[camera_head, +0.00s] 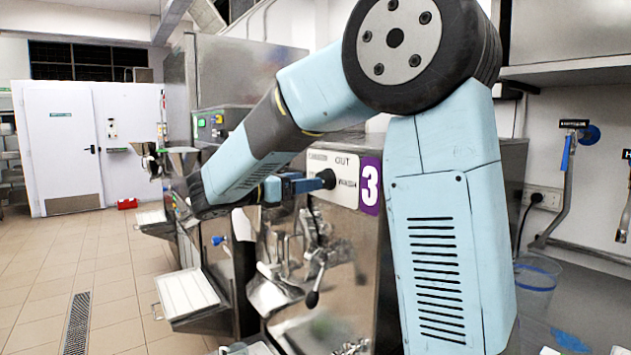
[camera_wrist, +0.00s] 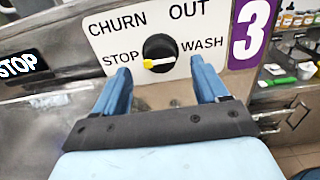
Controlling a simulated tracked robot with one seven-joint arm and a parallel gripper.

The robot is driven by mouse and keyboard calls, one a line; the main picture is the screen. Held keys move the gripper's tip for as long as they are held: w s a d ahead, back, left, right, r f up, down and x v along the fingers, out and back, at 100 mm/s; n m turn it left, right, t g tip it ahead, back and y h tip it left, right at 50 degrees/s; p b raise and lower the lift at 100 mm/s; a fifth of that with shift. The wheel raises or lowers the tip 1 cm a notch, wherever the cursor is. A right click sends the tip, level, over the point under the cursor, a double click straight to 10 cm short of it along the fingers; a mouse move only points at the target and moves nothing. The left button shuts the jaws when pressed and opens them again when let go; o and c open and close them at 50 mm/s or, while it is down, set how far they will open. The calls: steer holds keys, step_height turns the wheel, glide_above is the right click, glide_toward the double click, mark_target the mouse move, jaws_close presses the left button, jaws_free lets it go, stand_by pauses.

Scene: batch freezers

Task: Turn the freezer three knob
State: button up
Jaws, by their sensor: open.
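The freezer three knob (camera_wrist: 159,48) is a round black dial with a yellow-tipped pointer on a white label plate. The plate reads CHURN, OUT, STOP and WASH, and the yellow tip points left, toward STOP. In the head view the knob (camera_head: 327,178) shows dark beside the purple number 3 sign (camera_head: 370,185). My gripper (camera_wrist: 160,72) is open in front of the plate, one blue finger on each side of the knob's lower part. In the head view my gripper (camera_head: 312,184) reaches the knob from the left; whether the fingers touch it cannot be told.
Below the plate are a steel outlet and a black-tipped lever (camera_head: 314,296). Other freezers, with a white tray (camera_head: 187,293), stand to the left. A shelf (camera_head: 575,72) and a clear bucket (camera_head: 535,282) are at right. The tiled floor at left is open.

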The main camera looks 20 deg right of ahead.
mark_target(324, 180)
steer(key=shift+x, duration=2.3)
steer(key=shift+c, duration=0.3)
steer(key=c, duration=1)
steer(key=shift+m, duration=0.4)
steer(key=m, duration=1)
steer(key=shift+s+d+f+m, duration=0.1)
steer(key=shift+s+f+m, duration=0.05)
steer(key=shift+m, duration=0.45)
